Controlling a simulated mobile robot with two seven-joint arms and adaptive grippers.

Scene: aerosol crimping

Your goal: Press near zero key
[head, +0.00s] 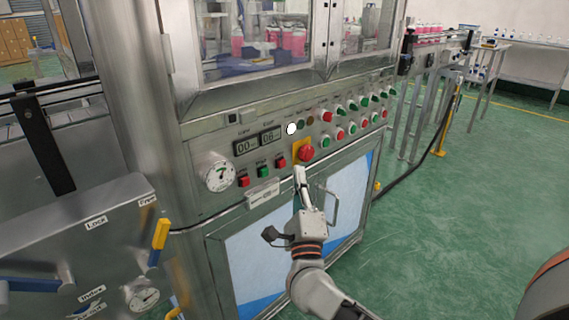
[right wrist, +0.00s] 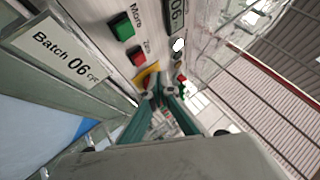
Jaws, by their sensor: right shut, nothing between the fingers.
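A row of square keys sits on the panel below two small displays. In the head view these are a red key (head: 243,182), a green key (head: 263,172) and another red key (head: 281,163). In the right wrist view a green key (right wrist: 121,27) is lettered "More", and a red key (right wrist: 136,56) has lettering that looks like "Zero". My right gripper (head: 299,172) is shut and empty, its fingertips just below the red emergency button and right of the keys. Its fingers (right wrist: 158,96) show in the wrist view, apart from the red key. My left gripper is not in view.
A red mushroom button (head: 306,153) on a yellow plate sits close to the fingertips. A "Batch 06" label (right wrist: 64,52) lies below the keys. The displays read 00 (head: 246,147) and 06 (head: 269,137). A round dial (head: 219,175) is at left. Several red and green buttons line the right.

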